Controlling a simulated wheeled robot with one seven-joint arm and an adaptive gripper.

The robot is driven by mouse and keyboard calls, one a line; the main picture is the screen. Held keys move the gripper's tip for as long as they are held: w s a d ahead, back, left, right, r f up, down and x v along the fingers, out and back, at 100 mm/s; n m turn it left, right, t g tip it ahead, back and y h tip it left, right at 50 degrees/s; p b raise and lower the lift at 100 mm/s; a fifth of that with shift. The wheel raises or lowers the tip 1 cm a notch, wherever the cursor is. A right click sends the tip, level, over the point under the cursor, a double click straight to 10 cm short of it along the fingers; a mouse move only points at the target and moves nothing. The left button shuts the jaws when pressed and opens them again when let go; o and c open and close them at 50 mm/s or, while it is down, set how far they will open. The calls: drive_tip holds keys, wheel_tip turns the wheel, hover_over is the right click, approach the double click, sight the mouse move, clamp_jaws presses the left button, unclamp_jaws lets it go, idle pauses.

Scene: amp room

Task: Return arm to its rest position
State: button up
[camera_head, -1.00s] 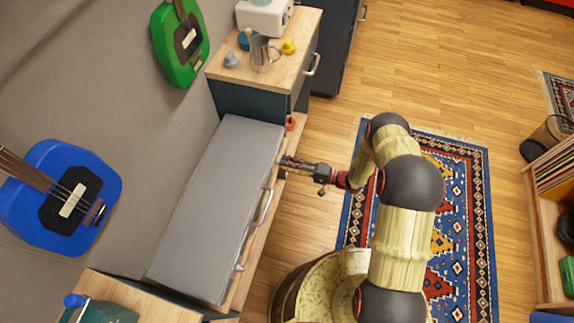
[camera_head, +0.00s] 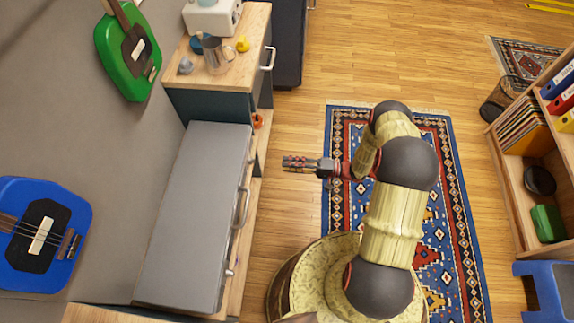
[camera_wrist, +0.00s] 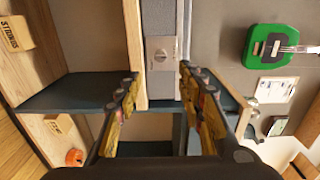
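My gripper (camera_head: 290,163) reaches left from my bent arm in the head view, above the wooden floor. It is clear of the grey lidded unit (camera_head: 196,215) on the left, with a gap between. The wrist view shows my gripper (camera_wrist: 158,75) with its two fingers spread apart. Nothing is held between them. Behind the fingers are a wooden edge and a grey front with a small round latch (camera_wrist: 160,56).
A wooden-topped cabinet (camera_head: 243,55) carries a metal mug (camera_head: 216,56) and small items. Blue (camera_head: 40,235) and green (camera_head: 128,50) guitars are on the left wall. A patterned rug (camera_head: 440,150) lies under my arm. A shelf (camera_head: 510,190) and blue stool (camera_head: 545,285) stand right. Floor between is clear.

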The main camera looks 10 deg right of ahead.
idle(0.4)
drive_tip(key=s+a+f+m+g, duration=0.2)
drive_tip(key=s+f+m+g, duration=0.15)
drive_tip(key=s, duration=0.45)
drive_tip(key=s+d+r+g+h, duration=0.1)
drive_tip(key=s+r+g+h, duration=0.2)
drive_tip(key=s+r+g, duration=0.25)
drive_tip(key=s+d+r+n+h+p, duration=0.1)
drive_tip(key=d+r+h, duration=0.25)
drive_tip(key=r, duration=0.65)
drive_tip(key=s+d+r+n+h, duration=0.15)
drive_tip(key=r+h, duration=0.25)
drive_tip(key=r, duration=0.6)
drive_tip(key=s+d+r+n+h+p, duration=0.15)
drive_tip(key=d+r+h, duration=0.25)
drive_tip(key=r, duration=0.6)
drive_tip(key=s+a+r+n+t+h, duration=0.1)
drive_tip(key=r+t, duration=0.3)
drive_tip(key=r, duration=0.6)
drive_tip(key=s+a+r+n+t+h, duration=0.1)
drive_tip(key=s+r+t, duration=0.3)
drive_tip(key=r, duration=0.7)
drive_tip(key=shift+s+a+r+n+p, duration=0.25)
drive_tip(key=shift+a+n+p, duration=0.2)
drive_tip(key=shift+a+n, duration=0.3)
